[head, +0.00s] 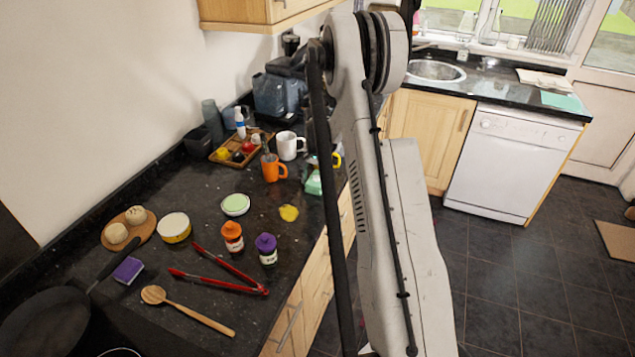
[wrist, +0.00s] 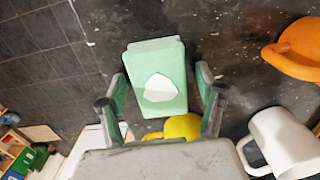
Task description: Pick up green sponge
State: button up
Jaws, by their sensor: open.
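The green sponge (wrist: 142,58) is a pale green block with a white patch on top. It lies on the dark counter in the wrist view, and a part of it shows beside my arm in the head view (head: 313,184). My gripper (wrist: 162,94) is open, with one finger to the left and one to the right of the sponge's near part. Nothing is held. I cannot tell how far the fingertips are above the counter. My arm hides the gripper in the head view.
The orange mug (wrist: 297,50) and white mug (wrist: 285,145) stand to the right in the wrist view. A yellow object (wrist: 183,126) is close to the sponge's near end. The counter edge is to the left, with the tiled floor beyond. Red tongs (head: 225,272) lie farther off.

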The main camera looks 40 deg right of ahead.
aim_at(317, 179)
jog(key=shift+c, duration=0.5)
jog(key=c, duration=1)
jog(key=shift+r, duration=0.1)
jog(key=shift+r, duration=0.35)
jog(key=r, duration=0.1)
jog(key=r+b, duration=0.1)
jog(key=r, duration=0.1)
jog(key=shift+a+r, duration=0.2)
jog(key=shift+r, duration=0.05)
jog(key=a+r, duration=0.2)
jog(key=a, duration=0.1)
jog(key=a+r+b, duration=0.1)
jog(key=a+r, duration=0.1)
jog(key=a, duration=0.2)
jog(key=a+r+b, duration=0.1)
jog(key=a+r, duration=0.1)
jog(key=a, duration=0.2)
jog(key=shift+w+a+r, duration=0.15)
jog(key=shift+w+r, duration=0.1)
jog(key=shift+r, duration=0.1)
